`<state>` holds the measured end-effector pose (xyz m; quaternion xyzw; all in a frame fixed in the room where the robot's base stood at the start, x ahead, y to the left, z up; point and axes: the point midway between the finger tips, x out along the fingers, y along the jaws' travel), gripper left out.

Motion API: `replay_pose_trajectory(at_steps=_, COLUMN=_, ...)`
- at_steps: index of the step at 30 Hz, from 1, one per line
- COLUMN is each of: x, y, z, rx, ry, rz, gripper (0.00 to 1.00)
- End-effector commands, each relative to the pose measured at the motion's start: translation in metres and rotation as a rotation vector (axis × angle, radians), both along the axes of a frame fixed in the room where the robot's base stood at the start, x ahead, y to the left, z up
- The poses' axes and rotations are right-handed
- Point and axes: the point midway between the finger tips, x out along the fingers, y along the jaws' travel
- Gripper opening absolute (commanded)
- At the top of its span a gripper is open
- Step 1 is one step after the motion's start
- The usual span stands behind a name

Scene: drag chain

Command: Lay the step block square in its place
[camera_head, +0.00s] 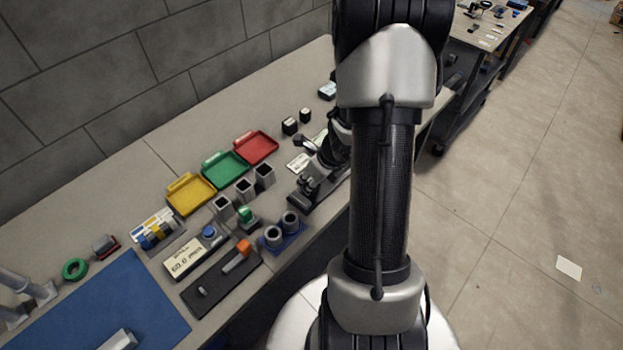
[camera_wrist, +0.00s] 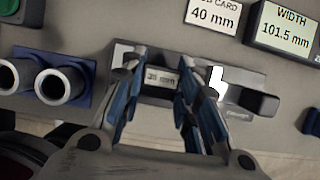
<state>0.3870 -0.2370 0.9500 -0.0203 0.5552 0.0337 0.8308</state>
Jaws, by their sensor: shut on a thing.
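In the wrist view my gripper (camera_wrist: 162,66) has its blue-padded fingers shut on the step block (camera_wrist: 161,80), a small grey piece with a pale label ending in "mm". The block sits between the fingers, over or in a long dark fixture (camera_wrist: 152,99). I cannot tell whether it touches the fixture's floor or is fully square, since the fingers cover its sides. The fixture has a silver part at its left, a white L-shaped mark and a black block (camera_wrist: 258,102) at its right. In the head view the fixture (camera_head: 305,196) shows at the bench's front edge, partly behind my arm.
A blue holder with two grey tubes (camera_wrist: 62,82) stands just left of the fixture. A "40 mm" card (camera_wrist: 212,14) and a "WIDTH 101.5 mm" display (camera_wrist: 284,30) lie behind it. Red (camera_head: 256,148), green (camera_head: 225,170) and yellow (camera_head: 190,195) trays stand farther back.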

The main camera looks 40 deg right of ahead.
Motion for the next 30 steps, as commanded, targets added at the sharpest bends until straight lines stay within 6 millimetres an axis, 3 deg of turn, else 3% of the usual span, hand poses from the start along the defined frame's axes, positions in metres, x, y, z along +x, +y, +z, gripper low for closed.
replay_pose_trajectory(at_steps=30, x=0.0, y=0.0, z=-0.019, rx=-0.001, ry=-0.001, rz=0.0, gripper=0.0)
